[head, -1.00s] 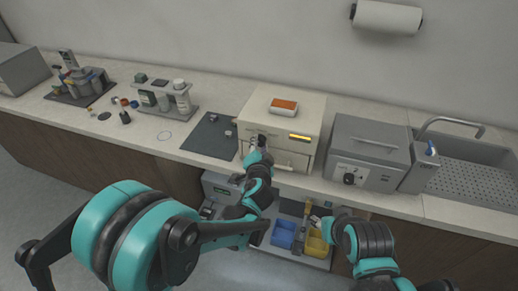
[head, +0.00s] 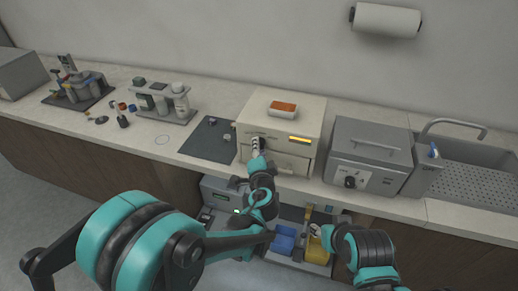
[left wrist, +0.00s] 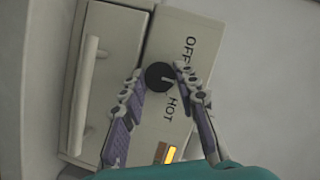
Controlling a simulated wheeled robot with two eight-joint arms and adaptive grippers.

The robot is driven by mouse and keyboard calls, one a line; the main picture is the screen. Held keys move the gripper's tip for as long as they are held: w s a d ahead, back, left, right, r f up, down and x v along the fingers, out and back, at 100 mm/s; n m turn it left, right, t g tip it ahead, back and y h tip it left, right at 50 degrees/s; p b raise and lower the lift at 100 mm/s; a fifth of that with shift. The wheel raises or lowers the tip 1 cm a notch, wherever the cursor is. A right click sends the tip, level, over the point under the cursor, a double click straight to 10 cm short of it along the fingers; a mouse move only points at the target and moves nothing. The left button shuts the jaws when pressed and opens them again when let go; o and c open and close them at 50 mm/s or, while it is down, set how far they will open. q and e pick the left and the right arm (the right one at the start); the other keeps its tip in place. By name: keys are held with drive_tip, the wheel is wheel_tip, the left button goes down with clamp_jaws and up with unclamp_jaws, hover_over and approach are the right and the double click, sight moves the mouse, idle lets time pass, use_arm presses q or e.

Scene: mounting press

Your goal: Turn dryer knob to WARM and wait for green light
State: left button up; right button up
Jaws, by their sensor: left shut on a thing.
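The dryer is a cream box (head: 307,116) on the counter, with a dark knob (head: 259,139) and a lit amber light (head: 299,140) on its front. In the left wrist view the knob (left wrist: 160,77) has a pale pointer mark, pointing roughly between OFF and HOT. No WARM label is visible; a finger covers part of that side. The amber light (left wrist: 169,153) also shows there; no green is seen. My left gripper (head: 257,147) is shut on the knob, its fingers (left wrist: 158,80) on either side. My right gripper (head: 317,230) is low and small; its jaws are unclear.
A grey press (head: 368,157) stands right of the dryer, beside the sink (head: 470,175). A dark mat (head: 208,140) lies to the left, with a bottle rack (head: 165,100) beyond. Below are a blue bin (head: 284,240) and a yellow bin (head: 318,250). An orange-topped item (head: 283,107) sits on the dryer.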

use_arm(q)
drive_tip(key=o, duration=1.2)
drive_tip(key=shift+c, duration=0.2)
drive_tip(key=shift+s, duration=0.1)
drive_tip(key=s+r, duration=0.2)
drive_tip(key=s, duration=0.9)
drive_tip(key=shift+s+d, duration=0.25)
drive_tip(key=shift+s, duration=0.05)
